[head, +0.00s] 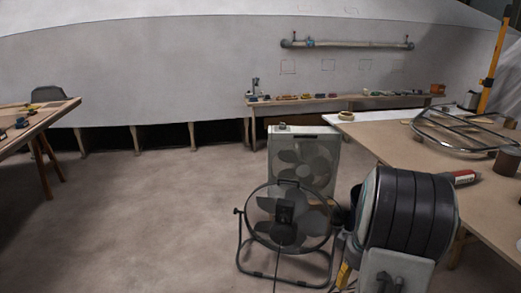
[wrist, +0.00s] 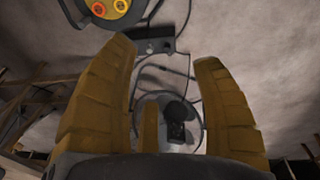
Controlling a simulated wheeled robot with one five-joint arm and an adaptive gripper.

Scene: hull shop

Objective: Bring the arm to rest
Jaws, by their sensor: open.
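My gripper (wrist: 165,55) shows in the wrist view with its thick yellow-brown fingers spread wide. It is open, and nothing is held between the fingers. Past them I see bare floor, cables and a round dark fan-like object (wrist: 180,125), partly hidden by the fingers and palm. In the head view I cannot make out the gripper clearly; dark banded and grey bulky parts fill the lower right, with a small yellow piece beside them.
A round floor fan (head: 262,247) stands in front of a box fan (head: 275,150). A workbench (head: 400,150) with a wire frame (head: 465,130) is at right, another table (head: 50,122) at left. A cable reel (wrist: 125,18) shows at the wrist view's top. Floor at left centre is clear.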

